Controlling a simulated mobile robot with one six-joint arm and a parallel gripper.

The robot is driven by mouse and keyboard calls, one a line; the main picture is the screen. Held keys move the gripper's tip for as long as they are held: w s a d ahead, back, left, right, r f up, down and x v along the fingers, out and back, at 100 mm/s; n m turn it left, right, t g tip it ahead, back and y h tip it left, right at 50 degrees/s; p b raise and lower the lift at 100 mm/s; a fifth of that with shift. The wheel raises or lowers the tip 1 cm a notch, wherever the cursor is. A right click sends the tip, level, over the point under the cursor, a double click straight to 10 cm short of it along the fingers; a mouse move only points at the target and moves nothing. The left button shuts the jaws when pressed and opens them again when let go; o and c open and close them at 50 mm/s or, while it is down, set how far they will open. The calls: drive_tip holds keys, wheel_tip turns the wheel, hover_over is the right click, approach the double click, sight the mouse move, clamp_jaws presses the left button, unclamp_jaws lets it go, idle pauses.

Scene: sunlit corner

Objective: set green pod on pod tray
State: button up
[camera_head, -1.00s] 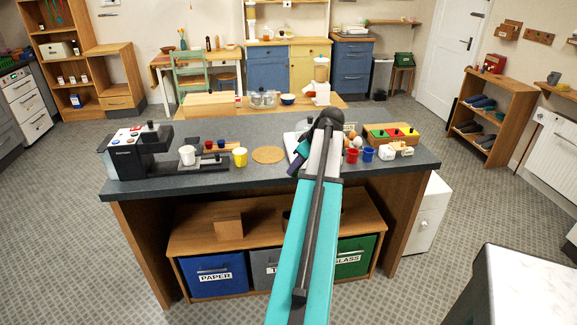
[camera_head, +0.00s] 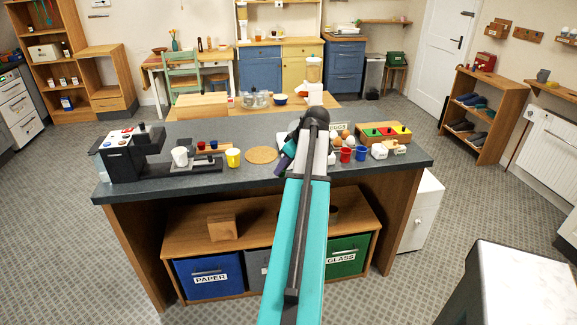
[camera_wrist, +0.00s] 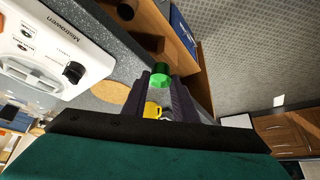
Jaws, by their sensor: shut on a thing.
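My gripper (camera_wrist: 163,90) is shut on the green pod (camera_wrist: 162,72), which shows between the fingertips in the wrist view. In the head view my gripper (camera_head: 284,160) is beside my arm, over the counter just right of the round cork mat (camera_head: 262,155). The green pod is hidden in the head view. The pod tray looks to be the small wooden tray (camera_head: 226,147) with red and blue pods on it, behind the yellow cup and right of the coffee machine (camera_head: 128,158). My gripper is apart from that tray, to its right.
A white cup (camera_head: 180,157) and a yellow cup (camera_head: 233,158) stand near the tray. Red (camera_head: 346,155) and blue (camera_head: 361,154) cups, eggs and a wooden box (camera_head: 383,138) are to the right. A white appliance (camera_wrist: 50,45) is close in the wrist view.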

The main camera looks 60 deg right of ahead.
drive_tip(key=w+a+r, duration=0.1)
drive_tip(key=w+a, duration=1.1)
drive_tip(key=w, duration=0.4)
drive_tip(key=shift+a+n, duration=0.3)
drive_tip(key=shift+a, duration=0.1)
drive_tip(key=shift+y, duration=0.3)
drive_tip(key=w+a, duration=0.4)
drive_tip(key=a, duration=0.1)
drive_tip(key=w+a+r, duration=0.1)
drive_tip(key=w+a, duration=0.2)
drive_tip(key=a, duration=0.2)
drive_tip(key=w+a, duration=0.4)
drive_tip(key=a, duration=0.2)
drive_tip(key=shift+w+r, duration=0.15)
drive_tip(key=shift+w, duration=0.15)
drive_tip(key=shift+c, duration=0.2)
drive_tip(key=w+a+r, duration=0.1)
drive_tip(key=w+a, duration=0.2)
drive_tip(key=a, duration=1.5)
drive_tip(key=w+a+r+n, duration=0.1)
drive_tip(key=w+a, duration=0.3)
drive_tip(key=a, duration=1.4)
drive_tip(key=shift+r, duration=0.55)
